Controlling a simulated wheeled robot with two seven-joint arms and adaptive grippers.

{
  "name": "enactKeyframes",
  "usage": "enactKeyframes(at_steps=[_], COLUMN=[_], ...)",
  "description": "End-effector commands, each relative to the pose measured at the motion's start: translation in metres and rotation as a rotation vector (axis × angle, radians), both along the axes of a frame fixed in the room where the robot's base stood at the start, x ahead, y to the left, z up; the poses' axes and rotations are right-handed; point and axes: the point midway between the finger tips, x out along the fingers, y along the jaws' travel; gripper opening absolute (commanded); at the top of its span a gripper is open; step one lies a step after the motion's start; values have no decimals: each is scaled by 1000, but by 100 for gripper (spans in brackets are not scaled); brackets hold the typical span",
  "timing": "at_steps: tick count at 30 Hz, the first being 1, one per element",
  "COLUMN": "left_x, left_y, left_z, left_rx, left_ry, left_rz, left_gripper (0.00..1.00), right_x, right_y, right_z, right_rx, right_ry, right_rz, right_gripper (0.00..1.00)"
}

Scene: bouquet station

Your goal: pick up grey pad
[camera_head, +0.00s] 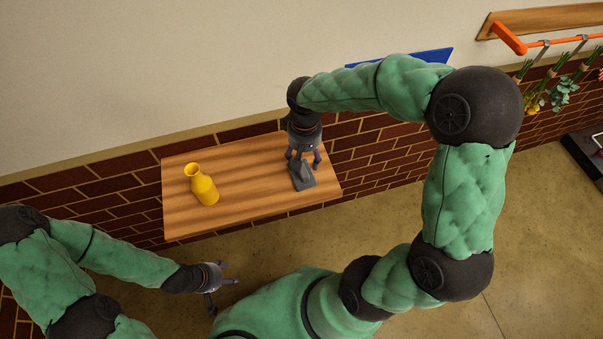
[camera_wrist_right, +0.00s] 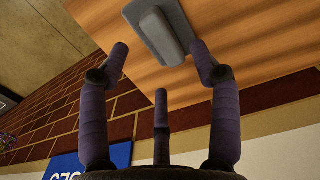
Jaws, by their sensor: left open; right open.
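The grey pad (camera_head: 301,178) lies on the right part of the wooden table, with a raised grey block along its top. In the right wrist view the grey pad (camera_wrist_right: 158,27) sits on the wood beyond the fingertips. My right gripper (camera_head: 303,157) is open over the pad, its fingers pointing down. In the wrist view my right gripper (camera_wrist_right: 160,65) has its fingers spread, with nothing between them and a gap to the pad. My left gripper (camera_head: 222,283) is open and empty, below and in front of the table.
A yellow vase (camera_head: 204,187) stands on the left part of the wooden table (camera_head: 250,172). The table is against a brick and plaster wall. Flowers (camera_head: 562,90) hang from an orange rail at the upper right. The table between vase and pad is clear.

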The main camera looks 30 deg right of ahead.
Motion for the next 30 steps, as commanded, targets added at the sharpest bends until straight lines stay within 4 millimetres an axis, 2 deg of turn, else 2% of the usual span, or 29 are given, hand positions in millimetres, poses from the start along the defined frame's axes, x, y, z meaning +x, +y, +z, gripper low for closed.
enactKeyframes(at_steps=[5, 13, 21, 22, 23, 28, 30], left_x=[0, 0, 0, 0, 0, 0, 0], left_y=[0, 0, 0, 0, 0, 0, 0], left_z=[-7, -27, -27, -27, -27, -27, -27], left_rx=[0, 0, 0, 0, 0, 0, 0], left_ry=[0, 0, 0, 0, 0, 0, 0], left_rz=[0, 0, 0, 0, 0, 0, 0], left_gripper=[59, 59, 59, 59, 59, 59, 59], right_x=[2, 5, 6, 6, 6, 6, 6], right_y=[0, 0, 0, 0, 0, 0, 0], right_z=[-13, -49, -52, -52, -52, -52, -52], right_rx=[0, 0, 1, 0, 0, 0, 0], right_ry=[2, 2, 0, 0, 0, 0, 0], right_rz=[0, -1, 0, 0, 0, 0, 0], right_gripper=[63, 63, 63, 61, 52, 4, 2])
